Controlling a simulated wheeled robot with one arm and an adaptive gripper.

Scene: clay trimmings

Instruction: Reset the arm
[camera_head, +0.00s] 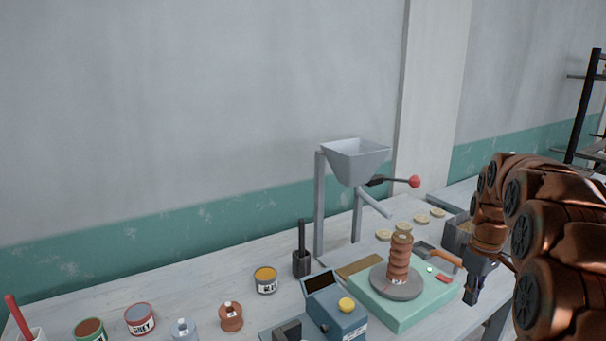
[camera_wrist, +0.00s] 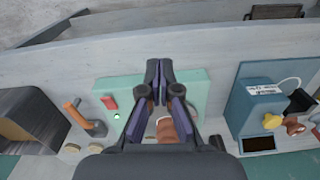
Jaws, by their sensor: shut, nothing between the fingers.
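My copper-brown arm (camera_head: 560,230) fills the right side of the head view and bends down to my gripper (camera_head: 472,296). The gripper points downward at the right of the green wheel unit (camera_head: 375,308), apart from it in that view. In the wrist view, my gripper (camera_wrist: 160,66) has its fingertips together with nothing between them. The green unit (camera_wrist: 195,82) lies behind the fingers there. A ridged brown clay piece (camera_head: 399,262) stands upright on the unit's grey disc (camera_head: 397,284). In the wrist view the fingers hide most of it.
A grey hopper (camera_head: 356,160) with a red-knobbed lever stands behind the green unit. A blue box (camera_head: 338,318) with a yellow knob, paint cans (camera_head: 266,280), and an orange-handled tool (camera_head: 446,257) are on the table. A grey bin (camera_head: 458,236) stands at back right.

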